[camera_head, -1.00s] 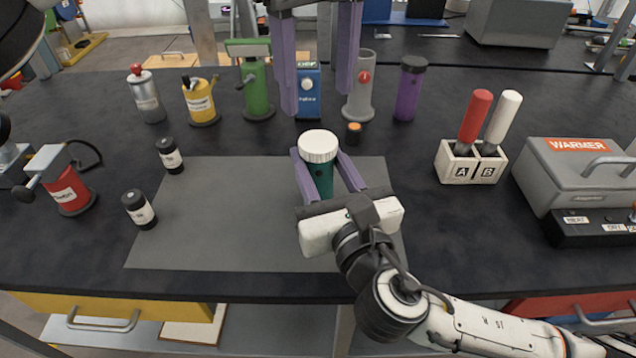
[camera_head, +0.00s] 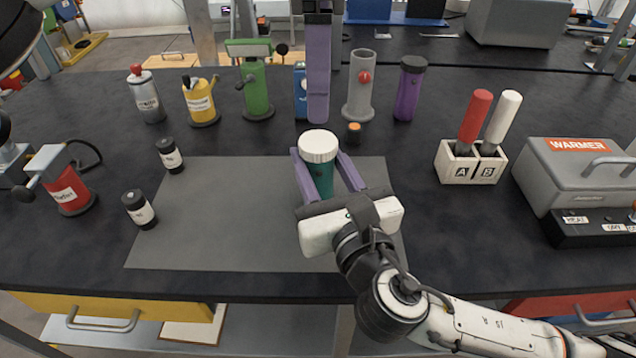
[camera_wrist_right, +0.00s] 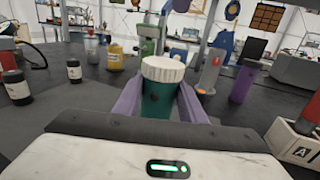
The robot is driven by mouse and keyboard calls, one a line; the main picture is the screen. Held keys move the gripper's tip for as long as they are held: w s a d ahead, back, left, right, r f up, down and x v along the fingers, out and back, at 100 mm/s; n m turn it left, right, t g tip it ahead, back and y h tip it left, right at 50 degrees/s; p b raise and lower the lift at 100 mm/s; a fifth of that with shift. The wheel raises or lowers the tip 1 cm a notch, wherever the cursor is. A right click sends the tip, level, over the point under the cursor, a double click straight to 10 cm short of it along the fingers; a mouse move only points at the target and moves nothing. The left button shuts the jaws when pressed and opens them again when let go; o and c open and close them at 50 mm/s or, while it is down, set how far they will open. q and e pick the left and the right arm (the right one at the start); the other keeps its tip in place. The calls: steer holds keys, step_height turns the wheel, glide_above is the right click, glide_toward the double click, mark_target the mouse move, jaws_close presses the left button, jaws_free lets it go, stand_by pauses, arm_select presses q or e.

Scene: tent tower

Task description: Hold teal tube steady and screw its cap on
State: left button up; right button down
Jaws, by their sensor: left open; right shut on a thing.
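The teal tube (camera_head: 322,181) stands upright on the grey mat (camera_head: 200,225). The white ribbed cap (camera_head: 318,147) sits on its top; I cannot tell how tightly. My right gripper (camera_head: 325,172) is shut on the tube, one purple finger on each side, below the cap. The right wrist view shows the tube (camera_wrist_right: 158,100) between the fingers and the cap (camera_wrist_right: 162,68) above them. My left gripper (camera_head: 318,112) is open and empty, pointing down above and behind the cap, apart from it. Its fingers line up edge-on in the head view.
Behind stand a grey cylinder (camera_head: 360,90), a purple bottle (camera_head: 409,90), a green device (camera_head: 257,85) and a yellow can (camera_head: 200,100). Two black-capped vials (camera_head: 139,210) are at the left. A block with two handles (camera_head: 455,165) and the warmer (camera_head: 575,175) are at the right.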

mark_target(318, 141)
arm_select(q)
steer(key=shift+f, duration=4)
